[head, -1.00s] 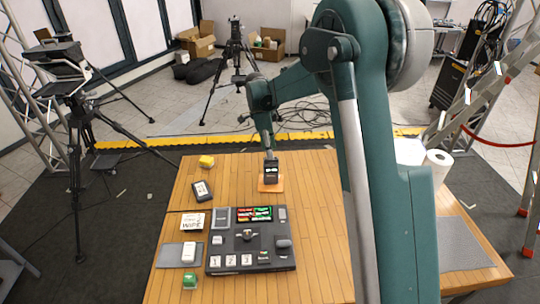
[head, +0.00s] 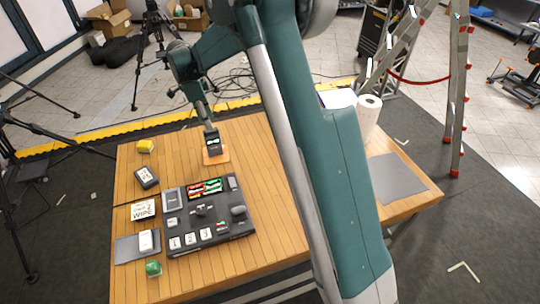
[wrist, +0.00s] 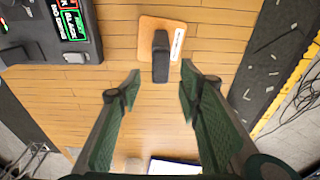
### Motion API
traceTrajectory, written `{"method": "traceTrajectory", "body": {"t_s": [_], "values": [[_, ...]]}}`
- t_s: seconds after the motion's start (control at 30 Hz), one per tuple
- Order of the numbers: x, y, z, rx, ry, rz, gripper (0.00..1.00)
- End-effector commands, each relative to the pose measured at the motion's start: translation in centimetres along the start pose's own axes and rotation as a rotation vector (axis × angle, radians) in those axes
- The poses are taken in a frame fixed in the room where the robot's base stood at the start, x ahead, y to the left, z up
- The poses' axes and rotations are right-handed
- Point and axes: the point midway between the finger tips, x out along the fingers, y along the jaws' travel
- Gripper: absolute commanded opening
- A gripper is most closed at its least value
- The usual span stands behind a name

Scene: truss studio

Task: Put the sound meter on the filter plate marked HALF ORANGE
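A dark upright device with a small lit display, which looks like the sound meter (head: 213,144), stands on an orange plate (head: 222,159) towards the far side of the wooden table. The wrist view also shows the dark device (wrist: 161,62) on the orange plate (wrist: 147,27), whose white label strip is too small to read. My gripper (wrist: 160,73) is open, its two fingers apart with a gap to the device on each side. Nothing is held. In the head view my gripper (head: 208,124) is just above and behind the device.
A black control panel (head: 240,220) with a red and green screen lies nearer the front. A yellow item (head: 146,146), a black labelled box (head: 146,177), a WIPE card (head: 144,210) and a green item (head: 153,268) line the left. A paper roll (head: 367,112) stands right. Boards right of the plate are clear.

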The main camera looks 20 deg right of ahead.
Motion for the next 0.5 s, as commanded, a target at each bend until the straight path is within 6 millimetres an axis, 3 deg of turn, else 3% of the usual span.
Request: {"method": "traceTrajectory", "body": {"t_s": [0.27,0.5], "values": [[-2.6,2.0,-1.6,-0.074,-0.012,-0.029,0.35],[-6.1,5.1,-3.9,-0.193,-0.025,-0.075,0.35]]}}
